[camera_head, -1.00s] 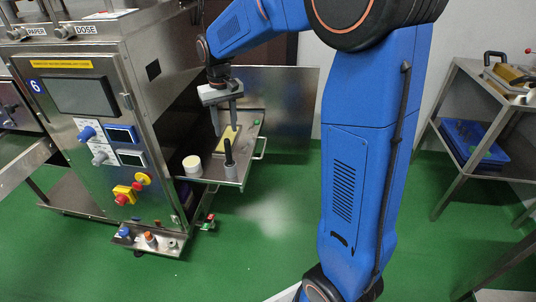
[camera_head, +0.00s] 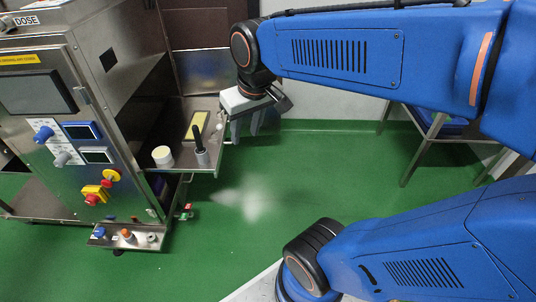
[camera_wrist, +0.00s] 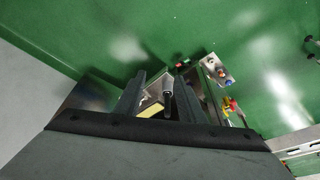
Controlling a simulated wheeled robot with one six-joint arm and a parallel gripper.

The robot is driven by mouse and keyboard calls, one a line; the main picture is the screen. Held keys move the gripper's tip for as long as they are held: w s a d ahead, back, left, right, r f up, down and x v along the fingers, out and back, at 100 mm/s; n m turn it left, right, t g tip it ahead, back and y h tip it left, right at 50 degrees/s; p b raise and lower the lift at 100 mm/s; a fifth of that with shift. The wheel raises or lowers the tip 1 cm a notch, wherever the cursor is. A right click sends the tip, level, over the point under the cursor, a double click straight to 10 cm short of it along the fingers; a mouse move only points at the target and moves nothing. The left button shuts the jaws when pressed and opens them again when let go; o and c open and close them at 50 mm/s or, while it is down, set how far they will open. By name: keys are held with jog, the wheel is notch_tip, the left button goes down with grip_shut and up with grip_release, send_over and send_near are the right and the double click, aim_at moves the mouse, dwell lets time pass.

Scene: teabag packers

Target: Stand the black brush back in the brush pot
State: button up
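The black brush (camera_head: 198,138) stands nearly upright in the grey brush pot (camera_head: 202,158), near the front right of a steel shelf (camera_head: 185,171) on the machine's side. The wrist view also shows the dark brush (camera_wrist: 168,105) and the pale pot (camera_wrist: 168,86) beyond my fingers. My gripper (camera_head: 246,126) hangs to the right of the shelf in the head view, fingers pointing down. The fingers are apart with nothing held between them. It is clear of the brush and pot.
A white round tub (camera_head: 162,156) is left of the pot, and a yellow block (camera_head: 197,124) lies behind it on the shelf. The steel machine (camera_head: 55,95) stands left. A low control box (camera_head: 128,236) juts out below. A steel table (camera_head: 412,150) is right; green floor between is open.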

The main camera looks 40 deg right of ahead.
jog(key=s+d+f+t, duration=0.1)
jog(key=s+f, duration=0.1)
jog(key=s, duration=0.6)
jog(key=shift+s+f, duration=0.15)
jog(key=shift+f, duration=0.2)
dwell(0.8)
